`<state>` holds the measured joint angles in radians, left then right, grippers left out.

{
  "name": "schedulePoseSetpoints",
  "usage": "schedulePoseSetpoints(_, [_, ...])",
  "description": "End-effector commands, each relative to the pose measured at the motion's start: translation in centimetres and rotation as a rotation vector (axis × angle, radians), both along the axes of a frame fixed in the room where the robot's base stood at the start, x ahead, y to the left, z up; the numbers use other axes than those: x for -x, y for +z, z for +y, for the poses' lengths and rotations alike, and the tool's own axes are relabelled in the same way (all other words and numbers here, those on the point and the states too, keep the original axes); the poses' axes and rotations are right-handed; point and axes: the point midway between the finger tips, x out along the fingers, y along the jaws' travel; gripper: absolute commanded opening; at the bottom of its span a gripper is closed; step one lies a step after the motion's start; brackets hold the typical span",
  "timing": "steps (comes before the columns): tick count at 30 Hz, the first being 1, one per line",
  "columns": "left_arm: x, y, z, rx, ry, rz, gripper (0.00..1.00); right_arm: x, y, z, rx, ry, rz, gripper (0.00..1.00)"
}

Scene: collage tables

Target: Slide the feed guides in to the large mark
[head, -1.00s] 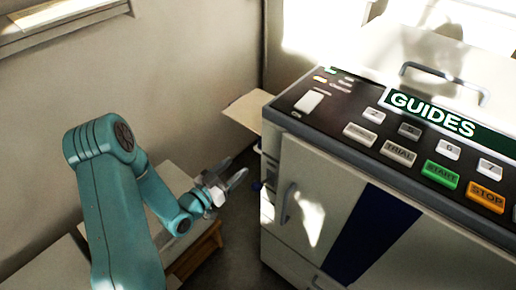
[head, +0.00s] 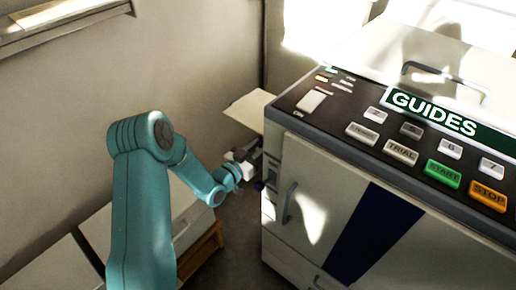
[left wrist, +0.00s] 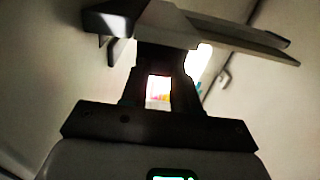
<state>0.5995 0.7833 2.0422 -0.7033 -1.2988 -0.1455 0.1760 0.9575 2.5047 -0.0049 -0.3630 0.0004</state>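The machine (head: 340,215) carries a green sign reading GUIDES. A flat cream tray (head: 250,110) sticks out from its left side. My left gripper (head: 256,160) is at that side, just below the tray, and small dark parts there overlap with its fingertips. In the left wrist view, the dark fingers of my left gripper (left wrist: 165,58) reach up to a dark grey, flat-topped part (left wrist: 185,24). Glare and shadow hide whether the fingers touch or hold it. I cannot make out the feed guides or the large mark clearly. My right gripper is not in view.
The control panel has buttons such as START (head: 442,173) and STOP (head: 488,194). A door handle (head: 289,202) juts from the machine's front. A low wooden-edged table (head: 203,247) stands left of the machine, with a narrow floor gap between. A wall is behind.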

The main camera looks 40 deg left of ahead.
Motion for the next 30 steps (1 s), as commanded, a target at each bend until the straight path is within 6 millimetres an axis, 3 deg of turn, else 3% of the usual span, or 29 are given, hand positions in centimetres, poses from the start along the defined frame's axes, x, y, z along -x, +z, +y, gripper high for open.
schedulePoseSetpoints(1, [0.0, 0.0, 0.0, 0.000, 0.000, 0.000, 0.13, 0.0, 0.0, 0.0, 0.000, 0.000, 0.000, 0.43])
schedulePoseSetpoints(2, [0.0, 0.0, 0.0, 0.000, 0.000, 0.000, 0.03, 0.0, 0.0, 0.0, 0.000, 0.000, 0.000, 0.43])
schedulePoseSetpoints(3, [0.0, 0.0, 0.0, 0.000, 0.000, 0.000, 0.00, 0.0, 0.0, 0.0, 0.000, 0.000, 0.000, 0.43])
schedulePoseSetpoints(8, [-0.3, -0.2, 0.0, -0.002, -0.001, -0.001, 0.00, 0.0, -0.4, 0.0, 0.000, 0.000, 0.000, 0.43])
schedulePoseSetpoints(14, [-2.7, -0.3, -0.2, -0.004, -0.001, -0.004, 0.00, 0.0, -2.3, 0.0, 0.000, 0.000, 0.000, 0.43])
schedulePoseSetpoints(21, [-2.9, 0.0, -0.2, -0.001, 0.000, 0.001, 0.00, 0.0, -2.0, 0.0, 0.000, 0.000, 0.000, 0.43])
schedulePoseSetpoints(22, [-2.9, 0.0, -0.2, -0.001, 0.000, 0.001, 0.32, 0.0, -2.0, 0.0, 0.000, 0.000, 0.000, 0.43])
schedulePoseSetpoints(24, [-2.9, 0.0, -0.2, -0.001, 0.000, 0.001, 0.55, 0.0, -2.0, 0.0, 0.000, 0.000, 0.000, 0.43])
schedulePoseSetpoints(30, [-2.9, 0.0, -0.2, -0.001, 0.000, 0.000, 0.55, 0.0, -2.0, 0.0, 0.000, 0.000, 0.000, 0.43])
